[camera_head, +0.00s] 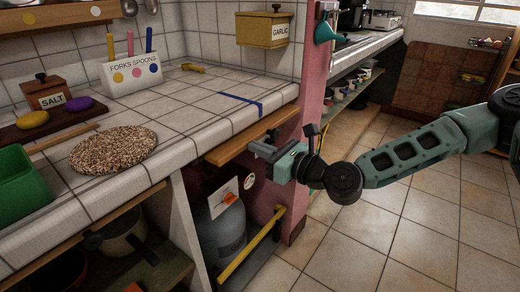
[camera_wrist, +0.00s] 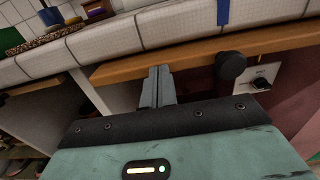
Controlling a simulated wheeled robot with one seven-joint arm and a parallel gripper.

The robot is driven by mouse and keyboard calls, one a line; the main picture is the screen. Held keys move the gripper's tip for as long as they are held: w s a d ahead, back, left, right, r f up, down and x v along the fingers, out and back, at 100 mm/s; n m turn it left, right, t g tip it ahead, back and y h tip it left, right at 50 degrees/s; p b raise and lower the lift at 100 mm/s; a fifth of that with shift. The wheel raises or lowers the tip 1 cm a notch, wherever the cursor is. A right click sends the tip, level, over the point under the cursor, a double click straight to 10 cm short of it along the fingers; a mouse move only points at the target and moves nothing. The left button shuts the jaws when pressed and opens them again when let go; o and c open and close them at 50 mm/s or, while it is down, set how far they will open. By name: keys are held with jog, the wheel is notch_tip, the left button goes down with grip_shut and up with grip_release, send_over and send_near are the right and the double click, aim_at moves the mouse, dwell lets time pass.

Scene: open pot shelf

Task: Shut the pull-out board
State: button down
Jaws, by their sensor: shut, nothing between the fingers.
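The pull-out board (camera_head: 232,147) is a strip of orange-brown wood just under the tiled counter's edge. It sticks out a little past the counter front. In the wrist view the board (camera_wrist: 195,55) runs across the upper middle, with a round dark knob (camera_wrist: 230,66) on its front. My gripper (camera_head: 257,148) is at the board's front in the head view. In the wrist view its fingers (camera_wrist: 158,72) are together and empty, left of the knob, with their tips at the board's front edge. I cannot tell whether they touch it.
A grey gas bottle (camera_head: 226,228) stands under the counter, near a yellow rail (camera_head: 250,250). A pink post (camera_head: 313,95) rises right of the board. On the counter are a cork-like round mat (camera_head: 112,148) and a green bin (camera_head: 20,187). The tiled floor at right is open.

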aim_at(245, 140)
jog(key=x, duration=0.3)
jog(key=shift+w+a, duration=0.2)
jog(key=shift+a, duration=0.1)
jog(key=shift+w+a, duration=0.25)
jog(key=shift+r, duration=0.1)
